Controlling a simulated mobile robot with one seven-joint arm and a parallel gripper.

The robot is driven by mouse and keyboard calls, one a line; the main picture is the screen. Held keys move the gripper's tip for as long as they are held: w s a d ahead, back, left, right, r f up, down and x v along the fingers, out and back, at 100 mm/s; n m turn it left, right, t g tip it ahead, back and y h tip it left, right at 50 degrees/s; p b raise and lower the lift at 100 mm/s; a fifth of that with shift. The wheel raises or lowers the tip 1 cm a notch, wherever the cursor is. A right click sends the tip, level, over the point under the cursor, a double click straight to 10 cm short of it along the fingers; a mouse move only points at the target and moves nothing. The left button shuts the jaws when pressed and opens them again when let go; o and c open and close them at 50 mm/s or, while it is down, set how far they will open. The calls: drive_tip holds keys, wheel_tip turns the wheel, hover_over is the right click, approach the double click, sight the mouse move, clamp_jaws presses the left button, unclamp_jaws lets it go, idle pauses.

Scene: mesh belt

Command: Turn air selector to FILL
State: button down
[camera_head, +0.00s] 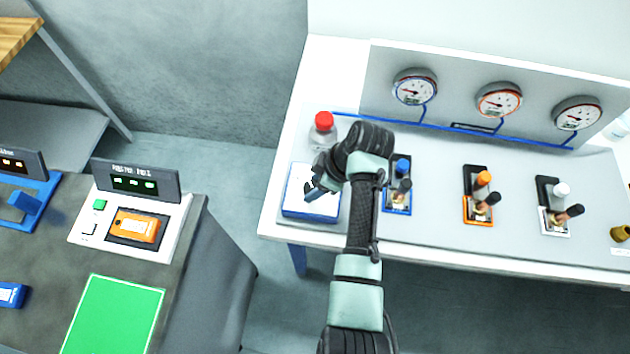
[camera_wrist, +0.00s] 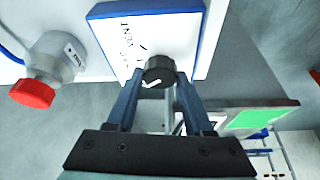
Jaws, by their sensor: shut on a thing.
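The air selector is a white panel with a blue edge (camera_head: 297,207), at the left end of the white bench. It also shows in the wrist view (camera_wrist: 182,28), with lettering that seems to include "VENT". Its round black knob (camera_wrist: 158,70) bears a white pointer mark. My gripper (camera_wrist: 157,77) is shut on the knob, one finger on each side. In the head view my gripper (camera_head: 318,186) is over the panel and hides the knob. I cannot read which label the pointer faces.
Blue (camera_head: 398,190), orange (camera_head: 479,197) and white (camera_head: 556,208) valve stations stand to the right, with gauges (camera_head: 414,88) behind. A dark counter (camera_head: 190,270) is at left across a gap.

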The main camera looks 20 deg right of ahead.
drive_tip(key=shift+w+d+n+g+b, duration=0.1)
drive_tip(key=shift+n+g+b, duration=0.25)
drive_tip(key=shift+n, duration=0.45)
drive_tip(key=shift+c, duration=1.4)
unclamp_jaws()
drive_tip(key=shift+r, duration=0.1)
drive_tip(key=p+v, duration=0.1)
drive_tip(key=v, duration=1.2)
drive_tip(key=shift+p, duration=0.3)
drive_tip(key=shift+d, duration=0.15)
